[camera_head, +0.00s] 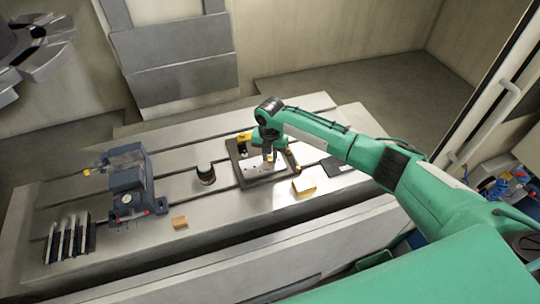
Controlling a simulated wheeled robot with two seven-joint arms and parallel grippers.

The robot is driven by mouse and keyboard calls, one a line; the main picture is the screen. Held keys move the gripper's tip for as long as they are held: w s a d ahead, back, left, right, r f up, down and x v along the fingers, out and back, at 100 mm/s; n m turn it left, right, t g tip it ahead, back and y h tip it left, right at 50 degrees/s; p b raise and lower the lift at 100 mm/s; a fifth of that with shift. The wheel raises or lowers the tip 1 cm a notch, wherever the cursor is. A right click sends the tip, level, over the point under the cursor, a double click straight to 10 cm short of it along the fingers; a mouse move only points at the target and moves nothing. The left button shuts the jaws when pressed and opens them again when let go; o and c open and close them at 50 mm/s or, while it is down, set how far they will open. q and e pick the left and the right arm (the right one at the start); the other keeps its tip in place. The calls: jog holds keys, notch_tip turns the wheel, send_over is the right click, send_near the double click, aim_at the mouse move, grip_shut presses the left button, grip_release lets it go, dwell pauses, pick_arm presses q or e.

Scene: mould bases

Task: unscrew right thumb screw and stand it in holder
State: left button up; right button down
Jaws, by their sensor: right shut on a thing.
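A dark-framed mould base (243,177) with a bright plate (258,168) lies on the machine table. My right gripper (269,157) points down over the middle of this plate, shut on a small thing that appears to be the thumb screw. The screw is mostly hidden by the fingers, and I cannot tell whether it still touches the plate. My left gripper is out of view.
A yellow piece (244,138) sits at the frame's back edge. At left are a blue-grey vice (128,180), a rack of rods (68,240) and an orange block (179,223).

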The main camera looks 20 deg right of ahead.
jog(key=shift+r+p, duration=1.9)
jog(key=shift+r, duration=0.7)
